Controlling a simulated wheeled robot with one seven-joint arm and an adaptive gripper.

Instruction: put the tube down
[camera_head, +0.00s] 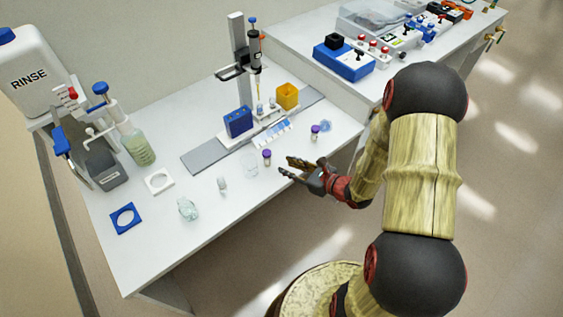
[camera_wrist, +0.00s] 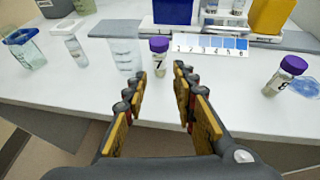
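A purple-capped tube marked 7 (camera_head: 267,157) stands upright on the white bench; in the wrist view this tube (camera_wrist: 159,58) shows just past the gap between my fingertips. A second purple-capped tube (camera_head: 315,131) stands farther right near the bench's front edge; in the wrist view this tube (camera_wrist: 285,76) is at the right, seemingly marked 8, and looks tilted. My gripper (camera_head: 287,166) is over the front edge of the bench, fingers spread toward the first tube. In the wrist view my gripper (camera_wrist: 160,92) is open with nothing between its fingers.
A numbered blue strip (camera_wrist: 211,45) lies behind the tubes. A clear beaker (camera_head: 250,165) and small glassware (camera_head: 187,209) stand left of the nearer tube. A pipette stand (camera_head: 239,50), blue block (camera_head: 238,122) and yellow box (camera_head: 287,96) stand behind.

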